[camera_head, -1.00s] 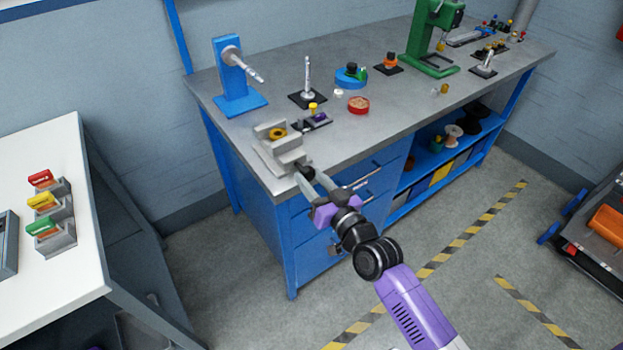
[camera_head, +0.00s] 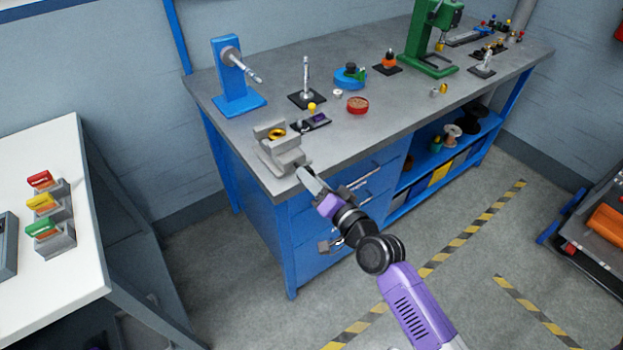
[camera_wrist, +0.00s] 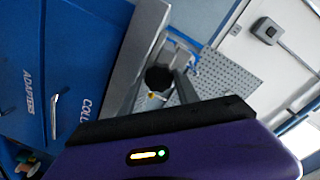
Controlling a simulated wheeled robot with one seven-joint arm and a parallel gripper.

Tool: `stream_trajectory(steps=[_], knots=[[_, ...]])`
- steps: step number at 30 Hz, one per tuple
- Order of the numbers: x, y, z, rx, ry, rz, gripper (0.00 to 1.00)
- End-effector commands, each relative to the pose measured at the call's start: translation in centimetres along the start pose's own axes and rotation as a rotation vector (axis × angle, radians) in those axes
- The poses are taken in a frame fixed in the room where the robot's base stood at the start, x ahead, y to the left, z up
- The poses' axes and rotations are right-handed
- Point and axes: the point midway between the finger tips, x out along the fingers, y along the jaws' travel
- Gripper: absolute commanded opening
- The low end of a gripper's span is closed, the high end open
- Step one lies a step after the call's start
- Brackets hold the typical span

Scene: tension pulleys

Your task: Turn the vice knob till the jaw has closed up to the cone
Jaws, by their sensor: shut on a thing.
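The grey vice (camera_head: 283,153) sits at the near left corner of the grey workbench. A gold ring-like piece (camera_head: 277,134), perhaps the cone, shows in its top; the gap between it and the jaw is too small to judge. My gripper (camera_head: 304,172) reaches the vice's front side and hides the knob in the head view. In the wrist view a dark round knob (camera_wrist: 160,77) lies between the grey fingers of my gripper (camera_wrist: 163,84), which is shut on it.
A small black stand (camera_head: 312,121) with yellow and purple parts is just behind the vice. A blue stand (camera_head: 238,98) with a grey spindle and a red dish (camera_head: 357,105) stand farther back. Blue drawers (camera_head: 345,190) lie below the bench edge, close under my gripper.

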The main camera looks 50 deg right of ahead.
Motion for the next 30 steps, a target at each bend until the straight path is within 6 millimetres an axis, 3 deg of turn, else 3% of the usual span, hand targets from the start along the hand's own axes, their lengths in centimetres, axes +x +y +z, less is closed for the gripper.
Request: stream_trajectory(steps=[13, 14, 17, 26, 30], knots=[[-0.04, 0.1, -0.1, 0.009, 0.002, 0.002, 0.0], [-0.04, 0.1, -0.1, 0.009, 0.002, 0.002, 0.41], [-0.03, 0.09, -0.08, 0.009, 0.001, 0.001, 0.59], [-0.06, 0.06, -0.02, 0.009, 0.0, 0.001, 0.59], [-0.94, 0.18, 0.05, 0.008, -0.001, 0.002, 0.59]])
